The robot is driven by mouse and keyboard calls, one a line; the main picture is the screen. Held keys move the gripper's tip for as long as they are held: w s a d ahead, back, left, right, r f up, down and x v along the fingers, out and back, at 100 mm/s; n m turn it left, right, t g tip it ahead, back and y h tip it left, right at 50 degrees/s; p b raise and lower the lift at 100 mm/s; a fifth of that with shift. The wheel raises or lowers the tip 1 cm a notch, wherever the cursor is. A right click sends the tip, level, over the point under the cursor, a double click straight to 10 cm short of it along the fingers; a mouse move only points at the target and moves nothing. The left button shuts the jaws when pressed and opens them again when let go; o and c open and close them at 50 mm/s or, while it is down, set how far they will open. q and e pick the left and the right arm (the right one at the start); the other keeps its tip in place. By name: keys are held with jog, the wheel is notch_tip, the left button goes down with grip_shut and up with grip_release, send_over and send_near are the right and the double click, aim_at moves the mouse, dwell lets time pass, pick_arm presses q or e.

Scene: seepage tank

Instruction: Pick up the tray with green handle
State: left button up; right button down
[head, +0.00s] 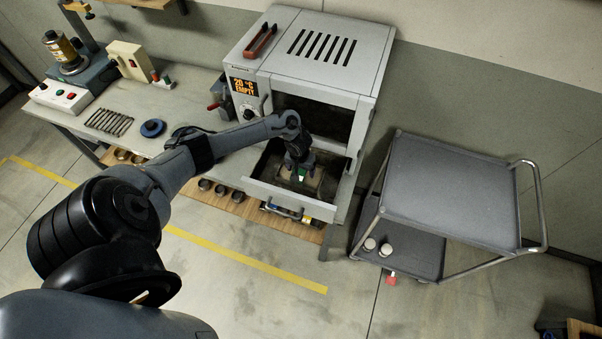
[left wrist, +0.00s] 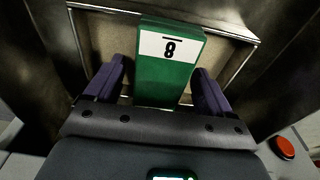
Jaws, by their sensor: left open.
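The tray shows in the left wrist view as a pale, metal-rimmed tray (left wrist: 228,48) with a green handle (left wrist: 165,80) bearing a white label with an 8. In the head view the green handle (head: 302,175) is a small patch inside the oven's open front, low down. My left gripper (head: 299,163) reaches down into that opening. In the left wrist view its two purple fingers stand open on either side of the handle, with slight gaps. Much of the tray is hidden behind the handle and gripper. My right gripper is not in view.
The grey oven (head: 318,52) has an orange display and stands on the workbench (head: 185,115). A grey two-shelf cart (head: 450,190) stands to the right, with two small pale containers (head: 377,247) on its lower shelf. Tools and devices lie left on the bench.

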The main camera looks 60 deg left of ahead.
pick_arm(q)
jog(key=c, duration=1.1)
jog(key=shift+c, duration=0.8)
jog(key=shift+r, duration=0.2)
